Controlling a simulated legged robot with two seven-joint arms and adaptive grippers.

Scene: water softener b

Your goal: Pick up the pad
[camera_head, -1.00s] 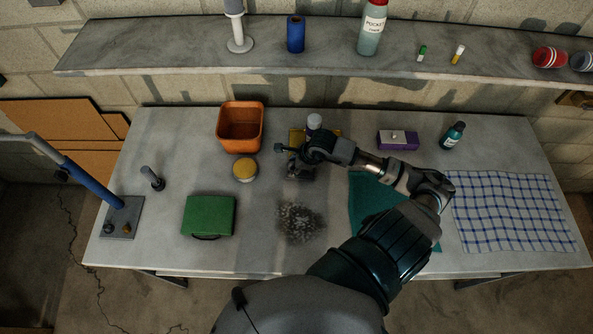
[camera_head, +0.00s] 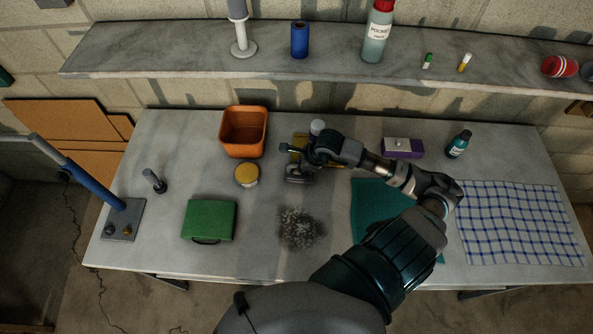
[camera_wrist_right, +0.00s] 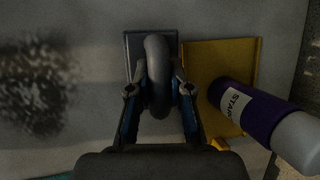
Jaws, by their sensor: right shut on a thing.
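The pad (camera_head: 299,175) is a dark grey block with a curved handle, near the middle of the grey table. In the right wrist view its flat rectangular base (camera_wrist_right: 134,48) shows beyond the fingers, with the thick looped handle rising from it. My right gripper (camera_wrist_right: 158,90) has one finger on each side of the handle and is shut on it. In the head view my right gripper (camera_head: 302,160) is just above the pad and hides part of it. I cannot tell whether the pad is clear of the table. My left gripper is out of view.
A dark speckled stain (camera_head: 300,228) lies in front. A yellow-topped jar (camera_head: 247,174), orange bin (camera_head: 243,150) and green case (camera_head: 209,219) stand left. A teal cloth (camera_head: 372,205) lies right.

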